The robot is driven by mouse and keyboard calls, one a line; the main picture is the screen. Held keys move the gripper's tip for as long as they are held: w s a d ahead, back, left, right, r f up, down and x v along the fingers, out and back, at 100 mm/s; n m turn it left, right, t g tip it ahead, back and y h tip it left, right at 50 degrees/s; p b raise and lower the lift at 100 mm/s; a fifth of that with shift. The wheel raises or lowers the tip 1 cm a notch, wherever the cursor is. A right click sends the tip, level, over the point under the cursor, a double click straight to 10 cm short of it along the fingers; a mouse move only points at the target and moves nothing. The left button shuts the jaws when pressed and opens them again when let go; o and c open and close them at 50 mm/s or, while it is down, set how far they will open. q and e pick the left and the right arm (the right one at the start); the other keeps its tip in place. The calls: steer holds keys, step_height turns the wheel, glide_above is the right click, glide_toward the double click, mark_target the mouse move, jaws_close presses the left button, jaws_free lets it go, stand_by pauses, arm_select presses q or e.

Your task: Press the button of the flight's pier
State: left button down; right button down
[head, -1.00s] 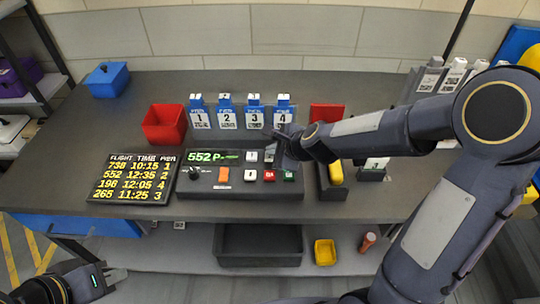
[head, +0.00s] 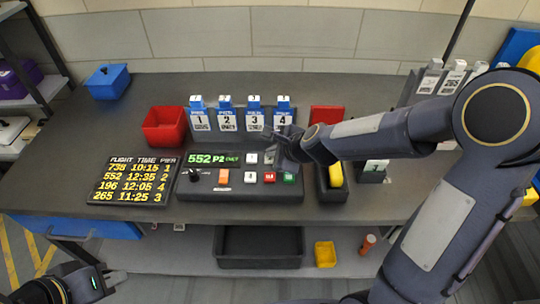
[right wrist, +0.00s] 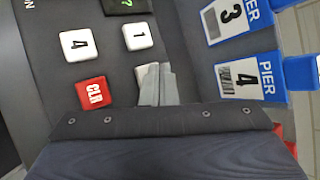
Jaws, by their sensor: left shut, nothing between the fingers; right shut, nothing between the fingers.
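The flight board (head: 133,180) lists several flights; its row for 552 reads 12:35, pier 2. A further white key (right wrist: 144,74) is mostly hidden by my right gripper (right wrist: 158,88). That gripper (head: 279,158) is shut, at the upper row of keys; contact is unclear. My left gripper (head: 112,277) is shut, low at the left, away from the table.
Blue pier signs (head: 227,118) numbered 1 to 4 stand behind the console. A red bin (head: 164,125) and a blue bin (head: 107,80) stand at the left. A dark holder with a yellow item (head: 335,174) stands close to the console's right. A shelf lies below.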

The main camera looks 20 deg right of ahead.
steer(key=shift+r+p, duration=0.3)
steer(key=shift+r, duration=0.25)
step_height(320, 180, up, 5)
steer(key=p, duration=0.5)
stand_by(0.6)
